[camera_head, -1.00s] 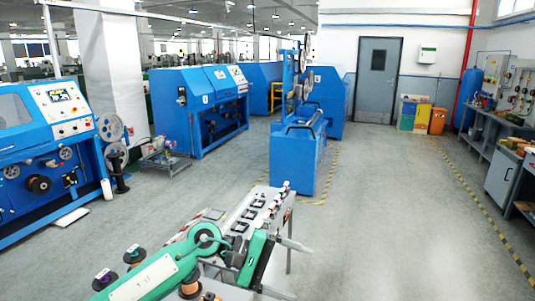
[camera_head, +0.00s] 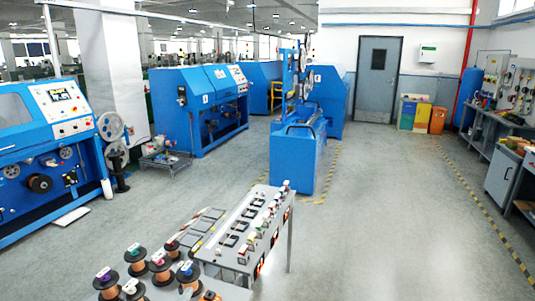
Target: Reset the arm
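Neither of my grippers nor my arms shows in the head view now. A grey table (camera_head: 226,257) stands at the bottom middle, in plain sight. Its top carries a row of dark square frames (camera_head: 232,240) and a row of small pulleys with coloured and white parts (camera_head: 270,214) along the right side. Several spools of copper-coloured wire (camera_head: 160,266) stand at the bottom left of the table area, upright, with coloured tops.
A blue machine (camera_head: 298,160) stands behind the table. More blue machines (camera_head: 205,110) line the left and back. A workbench (camera_head: 500,175) runs along the right wall. The floor (camera_head: 390,225) right of the table is clear.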

